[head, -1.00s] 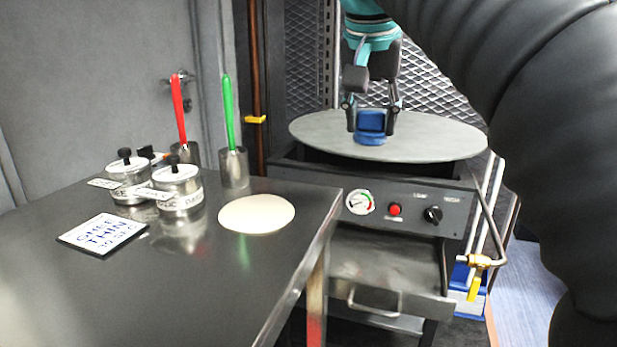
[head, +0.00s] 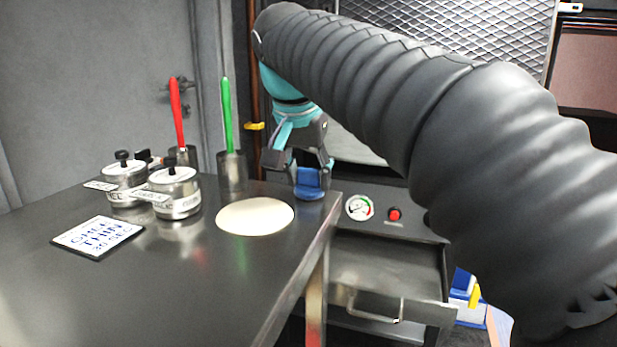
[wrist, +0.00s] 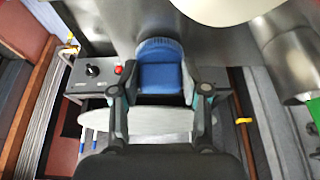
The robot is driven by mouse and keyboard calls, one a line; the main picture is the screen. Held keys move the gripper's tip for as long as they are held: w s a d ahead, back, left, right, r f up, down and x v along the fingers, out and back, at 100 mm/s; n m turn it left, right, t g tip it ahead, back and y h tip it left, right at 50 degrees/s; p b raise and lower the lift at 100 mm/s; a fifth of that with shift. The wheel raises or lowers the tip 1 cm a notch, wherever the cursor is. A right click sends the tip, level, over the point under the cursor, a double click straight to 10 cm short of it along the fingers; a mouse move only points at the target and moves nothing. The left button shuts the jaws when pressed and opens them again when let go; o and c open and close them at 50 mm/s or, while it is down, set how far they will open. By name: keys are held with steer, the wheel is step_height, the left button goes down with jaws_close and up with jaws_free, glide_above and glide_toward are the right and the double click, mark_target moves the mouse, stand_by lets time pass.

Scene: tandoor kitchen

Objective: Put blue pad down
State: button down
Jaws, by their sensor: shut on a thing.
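The blue pad (head: 309,186) is a small block with a rounded base. My gripper (head: 299,172) is shut on it at the right end of the steel table (head: 170,290), by the far corner. In the wrist view the pad (wrist: 160,76) sits between the two fingers of my gripper (wrist: 161,92), with the table's edge around its rounded end. I cannot tell whether the pad touches the table top or is held just above it.
A flat dough round (head: 255,217) lies left of the pad. Lidded tins (head: 175,194), a sign (head: 97,237), and cups with a red-handled (head: 177,112) and a green-handled tool (head: 228,115) stand further left. An oven with an open drawer (head: 385,282) stands beyond the table.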

steer(key=shift+f, duration=0.15)
steer(key=c, duration=0.5)
jaws_free()
steer(key=shift+c, duration=0.2)
steer(key=p+v, duration=0.1)
steer(key=v, duration=1.1)
steer(key=shift+p, duration=0.3)
steer(key=s+d+f+n, duration=0.1)
steer(key=s+d+f, duration=0.4)
steer(key=f, duration=0.6)
steer(key=s+d+f+n+y, duration=0.1)
steer(key=s+d+f, duration=0.4)
steer(key=f, duration=0.6)
steer(key=s+d+f+n+t, duration=0.1)
steer(key=s+d+f, duration=0.5)
steer(key=f, duration=0.5)
steer(key=shift+n, duration=0.4)
